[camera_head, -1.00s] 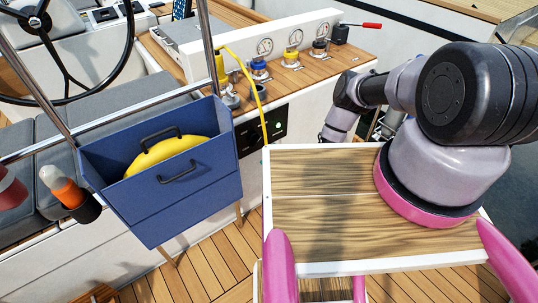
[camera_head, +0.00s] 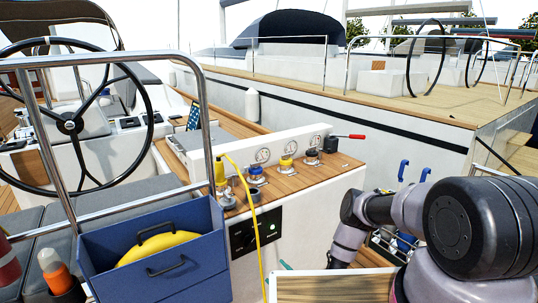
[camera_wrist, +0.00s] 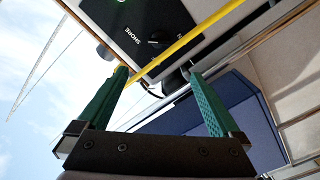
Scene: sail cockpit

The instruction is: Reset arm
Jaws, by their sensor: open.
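Beyond the fingers are a dark panel (camera_wrist: 140,38) lettered "SHORE" and a yellow cable (camera_wrist: 196,36). A blue surface (camera_wrist: 240,115) lies behind the right finger.
A blue bin (camera_head: 155,262) holding a yellow item hangs at the lower left by a steel rail (camera_head: 110,57). The console (camera_head: 285,182) carries several coloured connectors. The yellow cable (camera_head: 256,222) hangs down its front. A steering wheel (camera_head: 130,130) stands at left.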

